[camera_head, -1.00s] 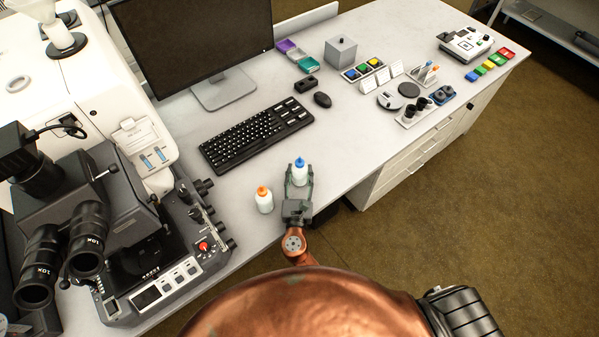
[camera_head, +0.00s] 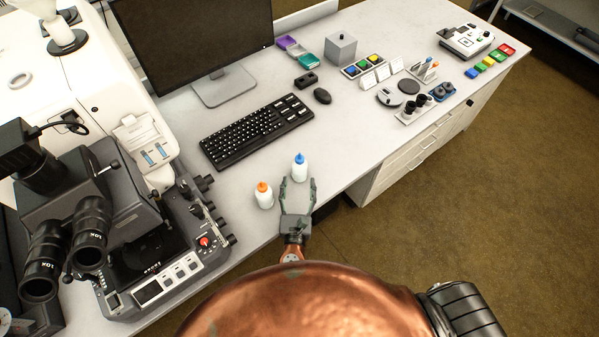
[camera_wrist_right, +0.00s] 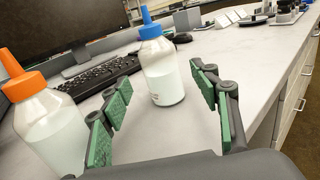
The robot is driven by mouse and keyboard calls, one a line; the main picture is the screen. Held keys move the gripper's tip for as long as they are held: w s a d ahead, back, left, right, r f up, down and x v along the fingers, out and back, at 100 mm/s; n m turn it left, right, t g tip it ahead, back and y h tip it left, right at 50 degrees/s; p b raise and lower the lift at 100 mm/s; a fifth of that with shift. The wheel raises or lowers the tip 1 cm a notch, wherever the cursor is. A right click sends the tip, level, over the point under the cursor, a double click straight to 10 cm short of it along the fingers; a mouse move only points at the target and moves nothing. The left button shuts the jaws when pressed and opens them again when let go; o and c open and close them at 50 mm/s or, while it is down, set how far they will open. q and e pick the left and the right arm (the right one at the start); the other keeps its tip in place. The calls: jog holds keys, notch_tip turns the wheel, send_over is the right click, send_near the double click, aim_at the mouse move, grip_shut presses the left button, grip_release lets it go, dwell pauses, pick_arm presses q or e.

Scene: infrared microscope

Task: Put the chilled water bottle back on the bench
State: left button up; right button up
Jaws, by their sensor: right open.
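A white bottle with a blue cap (camera_head: 300,168) stands upright on the bench (camera_head: 345,135). A similar bottle with an orange cap (camera_head: 264,195) stands to its left, nearer the bench's front edge. My right gripper (camera_head: 298,188) is open and empty, its fingers pointing at the blue-capped bottle from the front edge side. In the right wrist view the blue-capped bottle (camera_wrist_right: 163,72) stands beyond and between the spread green finger pads, apart from them. The orange-capped bottle (camera_wrist_right: 50,125) is outside the left finger. Which bottle is the chilled one cannot be told. My left gripper is not in view.
A black keyboard (camera_head: 256,132), a mouse (camera_head: 322,96) and a monitor (camera_head: 195,40) lie behind the bottles. A microscope (camera_head: 130,235) stands on the left. Coloured blocks, trays and small instruments occupy the right part. The bench between bottles and keyboard is clear.

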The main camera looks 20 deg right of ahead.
jog(key=shift+v, duration=2.7)
